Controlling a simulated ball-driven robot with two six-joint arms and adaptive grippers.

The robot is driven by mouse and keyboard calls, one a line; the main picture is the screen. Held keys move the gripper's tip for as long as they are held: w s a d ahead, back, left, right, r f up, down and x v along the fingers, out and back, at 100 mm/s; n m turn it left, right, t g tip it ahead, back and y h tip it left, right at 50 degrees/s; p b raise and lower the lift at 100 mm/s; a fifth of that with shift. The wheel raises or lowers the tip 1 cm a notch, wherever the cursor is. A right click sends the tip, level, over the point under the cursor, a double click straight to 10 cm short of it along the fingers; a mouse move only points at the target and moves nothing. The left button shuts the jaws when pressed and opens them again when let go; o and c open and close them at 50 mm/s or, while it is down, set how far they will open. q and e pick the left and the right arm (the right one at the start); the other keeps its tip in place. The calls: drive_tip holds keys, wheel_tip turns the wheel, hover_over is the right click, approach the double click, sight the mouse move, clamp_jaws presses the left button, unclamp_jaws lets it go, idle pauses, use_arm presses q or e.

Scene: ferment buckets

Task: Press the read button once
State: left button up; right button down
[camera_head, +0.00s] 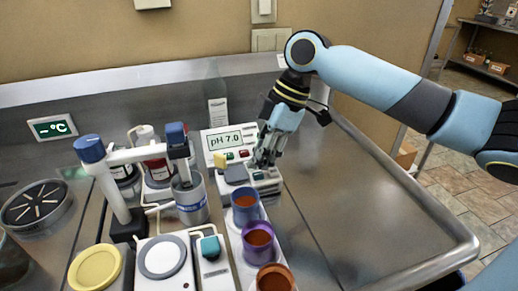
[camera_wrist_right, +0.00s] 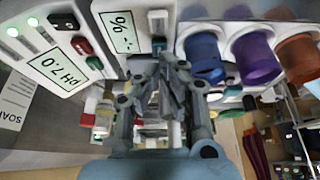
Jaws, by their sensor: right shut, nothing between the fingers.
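A white pH meter (camera_head: 218,158) stands at the back of the bench, its screen (camera_head: 225,140) showing "pH 7.0". Colored buttons (camera_head: 244,154) sit below the screen; red and green ones (camera_wrist_right: 86,54) show in the wrist view. A smaller white meter (camera_wrist_right: 122,50) with a "- %" screen lies beside it, with a green button (camera_wrist_right: 158,43). No label is legible enough to tell which is the read button. My right gripper (camera_head: 263,164) is shut and empty, pointing down over the smaller meter; its fingertips (camera_wrist_right: 168,62) appear near that green button. Contact cannot be told. My left gripper is out of view.
Blue (camera_head: 245,207), purple (camera_head: 258,243) and orange (camera_head: 275,279) cups stand in front of the gripper. An electrode stand (camera_head: 120,205) with a blue knob and a metal beaker (camera_head: 191,200) are to the left. The steel bench (camera_head: 350,215) is bare on the right.

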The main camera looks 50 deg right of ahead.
sight(260, 174)
drive_tip(key=shift+f+b, duration=0.65)
drive_tip(key=shift+f, duration=0.4)
drive_tip(key=shift+r, duration=0.15)
wheel_tip(260, 174, up, 6)
drive_tip(key=p, duration=0.6)
idle(0.4)
